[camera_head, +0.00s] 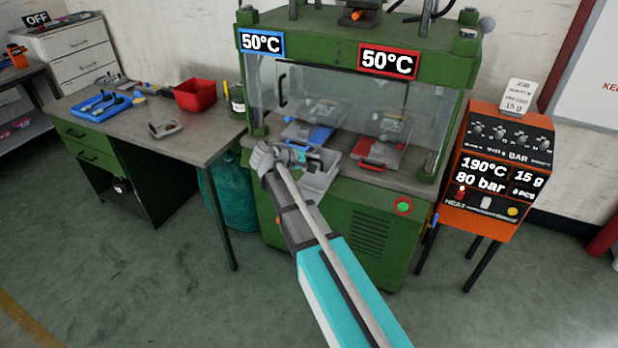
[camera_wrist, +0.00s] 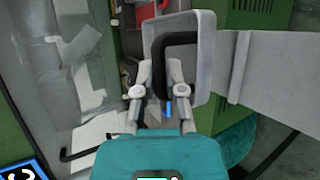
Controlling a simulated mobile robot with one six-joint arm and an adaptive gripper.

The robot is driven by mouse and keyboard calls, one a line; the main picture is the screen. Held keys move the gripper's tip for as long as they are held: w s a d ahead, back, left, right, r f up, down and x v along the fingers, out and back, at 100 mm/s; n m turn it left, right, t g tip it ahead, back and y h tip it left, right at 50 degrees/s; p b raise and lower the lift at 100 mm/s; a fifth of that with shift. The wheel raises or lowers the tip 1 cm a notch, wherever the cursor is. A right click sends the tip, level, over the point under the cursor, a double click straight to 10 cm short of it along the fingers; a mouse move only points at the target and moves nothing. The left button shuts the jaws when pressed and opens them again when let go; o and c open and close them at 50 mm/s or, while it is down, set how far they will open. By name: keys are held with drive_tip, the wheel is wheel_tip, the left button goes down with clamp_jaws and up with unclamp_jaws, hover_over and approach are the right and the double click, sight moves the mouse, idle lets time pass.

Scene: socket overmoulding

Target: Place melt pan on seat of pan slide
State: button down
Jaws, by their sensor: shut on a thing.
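The melt pan (camera_head: 319,181) is a light grey, open, shallow pan in front of the green press. My gripper (camera_head: 290,155) is shut on it, and I take the black bar in the wrist view to be its handle. The pan also shows in the wrist view (camera_wrist: 205,60), just beyond my gripper fingers (camera_wrist: 160,95). In the press are a blue slide (camera_head: 308,137) and a red slide (camera_head: 380,157), each with a grey block. I cannot tell which is the pan slide. The pan appears apart from both, and its exact height is unclear.
The green press (camera_head: 350,230) has a clear guard (camera_head: 345,100) with a black handle. A workbench (camera_head: 195,140) at left holds a blue tray (camera_head: 100,104), a red bin (camera_head: 195,95) and a bottle (camera_head: 238,98). An orange control unit (camera_head: 495,170) stands at right. Floor at front left is clear.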

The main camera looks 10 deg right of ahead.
sight(322, 156)
drive_tip(key=shift+w+f+b, duration=0.95)
drive_tip(key=shift+f+b, duration=0.05)
drive_tip(key=shift+f, duration=0.15)
drive_tip(key=shift+w+f+b, duration=0.9)
drive_tip(key=shift+f+b, duration=0.05)
drive_tip(key=shift+f, duration=0.2)
drive_tip(key=shift+w+f+b, duration=0.35)
drive_tip(key=shift+f+b, duration=0.15)
wheel_tip(322, 156, down, 3)
drive_tip(key=b, duration=0.3)
drive_tip(key=c, duration=0.7)
unclamp_jaws()
drive_tip(key=shift+a+r, duration=0.1)
